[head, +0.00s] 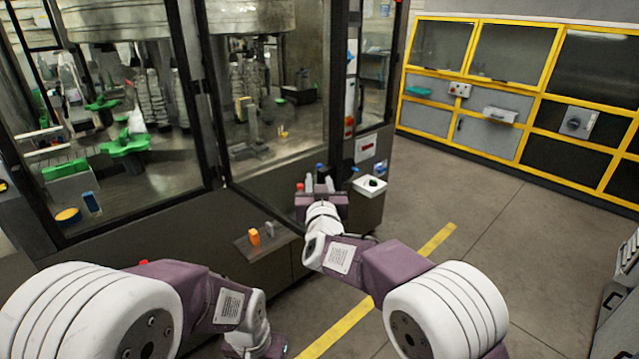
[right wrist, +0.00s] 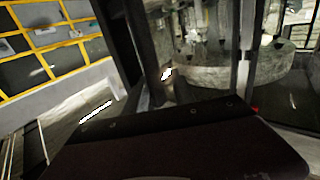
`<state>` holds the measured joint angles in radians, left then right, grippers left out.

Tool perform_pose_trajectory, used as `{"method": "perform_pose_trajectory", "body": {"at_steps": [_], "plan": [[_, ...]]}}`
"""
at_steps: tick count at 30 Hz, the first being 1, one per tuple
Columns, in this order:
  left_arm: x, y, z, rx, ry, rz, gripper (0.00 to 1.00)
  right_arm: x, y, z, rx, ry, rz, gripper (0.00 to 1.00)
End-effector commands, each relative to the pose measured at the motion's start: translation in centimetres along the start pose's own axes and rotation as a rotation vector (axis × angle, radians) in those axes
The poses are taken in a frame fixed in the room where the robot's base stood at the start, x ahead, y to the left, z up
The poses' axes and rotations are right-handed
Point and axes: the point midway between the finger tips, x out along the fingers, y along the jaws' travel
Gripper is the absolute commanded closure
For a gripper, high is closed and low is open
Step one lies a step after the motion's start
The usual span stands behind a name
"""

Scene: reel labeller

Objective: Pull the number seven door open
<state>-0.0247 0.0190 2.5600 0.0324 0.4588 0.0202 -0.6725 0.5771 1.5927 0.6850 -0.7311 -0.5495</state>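A glass machine door (head: 140,190) with a dark frame is at the left in the head view. A second glass door panel (head: 285,165) stands to its right, beyond a dark corner post. I cannot read a number seven on either. My right gripper (head: 320,184) is low in front of the second panel; its two pale fingertips look apart with nothing between them. Contact with the door cannot be made out. The right wrist view shows glass and dark posts (right wrist: 153,60) close by, but no fingertips. My left gripper (head: 262,347) is partly cut off at the bottom edge; its fingers are unclear.
A small shelf (head: 270,240) with an orange item sticks out from the machine below the doors. A white box (head: 370,184) stands right of my right gripper. Yellow-framed cabinets (head: 490,105) line the back right. The grey floor (head: 490,240) at the right is clear.

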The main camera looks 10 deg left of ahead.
Motion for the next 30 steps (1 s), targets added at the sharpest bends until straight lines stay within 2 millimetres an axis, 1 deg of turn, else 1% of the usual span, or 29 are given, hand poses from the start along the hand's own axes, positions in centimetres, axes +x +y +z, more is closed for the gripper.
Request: {"method": "perform_pose_trajectory", "body": {"at_steps": [8,11,14,21,24,27,30], "plan": [[0.1,0.0,0.0,0.000,0.000,0.000,1.00,0.0,0.0,0.3,-0.001,-0.005,0.000,0.71],[0.3,0.0,0.0,0.000,0.000,0.000,1.00,-0.6,0.0,0.4,0.000,-0.006,-0.001,0.71],[1.0,0.0,0.1,0.000,0.000,0.000,1.00,-1.9,0.0,0.5,0.000,-0.005,-0.002,0.71],[2.2,0.0,0.2,0.000,0.000,0.000,1.00,-6.4,-0.1,0.4,0.001,-0.005,-0.003,0.71],[2.5,-0.1,0.3,0.000,0.000,0.000,1.00,-7.9,-0.1,0.3,0.001,-0.004,-0.003,0.71],[2.7,-0.1,0.3,0.000,0.000,0.000,1.00,-8.8,0.0,0.3,0.001,-0.004,-0.001,0.71],[2.6,-0.1,0.3,0.000,0.000,0.000,1.00,-9.1,0.1,0.2,0.000,-0.004,-0.001,0.71]]}}
